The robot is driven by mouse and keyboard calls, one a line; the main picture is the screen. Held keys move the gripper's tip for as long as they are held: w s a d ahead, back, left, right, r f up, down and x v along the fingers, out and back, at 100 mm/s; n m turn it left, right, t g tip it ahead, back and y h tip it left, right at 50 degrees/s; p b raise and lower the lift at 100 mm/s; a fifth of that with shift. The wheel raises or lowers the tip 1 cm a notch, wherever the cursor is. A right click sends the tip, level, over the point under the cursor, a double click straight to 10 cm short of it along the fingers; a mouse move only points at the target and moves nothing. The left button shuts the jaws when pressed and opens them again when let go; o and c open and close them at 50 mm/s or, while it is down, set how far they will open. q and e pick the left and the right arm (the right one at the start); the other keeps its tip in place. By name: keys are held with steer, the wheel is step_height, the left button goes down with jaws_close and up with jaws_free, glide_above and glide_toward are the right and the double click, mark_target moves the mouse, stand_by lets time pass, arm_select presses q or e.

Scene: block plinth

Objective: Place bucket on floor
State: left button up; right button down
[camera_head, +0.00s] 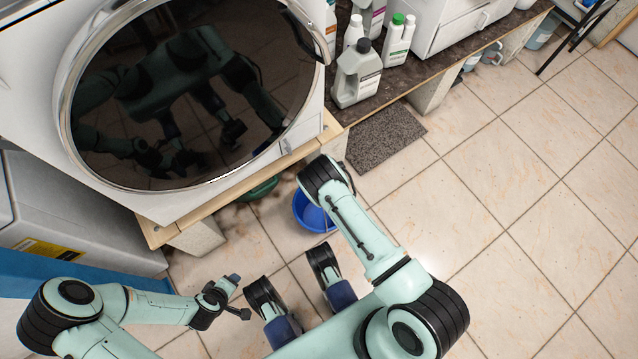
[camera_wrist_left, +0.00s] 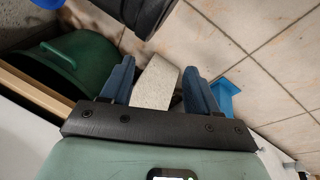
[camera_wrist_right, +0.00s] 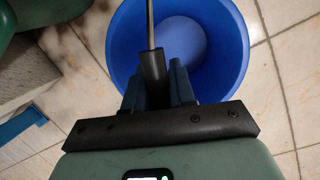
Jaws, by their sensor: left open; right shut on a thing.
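The blue bucket (camera_head: 312,212) is below the washing machine's front right edge in the head view, partly hidden by my right arm. In the right wrist view the bucket (camera_wrist_right: 215,45) fills the middle, upright and open at the top. My right gripper (camera_wrist_right: 156,75) is shut on the black grip of its thin handle, above the opening. I cannot tell whether the bucket's base touches the floor (camera_head: 480,210). My left gripper (camera_head: 240,296) is open and empty, left of the bucket; its spread fingers also show in the left wrist view (camera_wrist_left: 158,85).
A green container (camera_wrist_left: 85,62) sits under the wooden-edged shelf, close to the bucket. A pale block support (camera_head: 198,238) holds up the shelf. Bottles (camera_head: 358,75) stand on the dark counter. A grey mat (camera_head: 385,137) lies below it. Open tiled floor spreads to the right.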

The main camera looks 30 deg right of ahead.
steer(key=shift+w+r, duration=0.1)
steer(key=shift+r, duration=0.05)
steer(key=c, duration=0.9)
jaws_free()
steer(key=shift+c, duration=0.2)
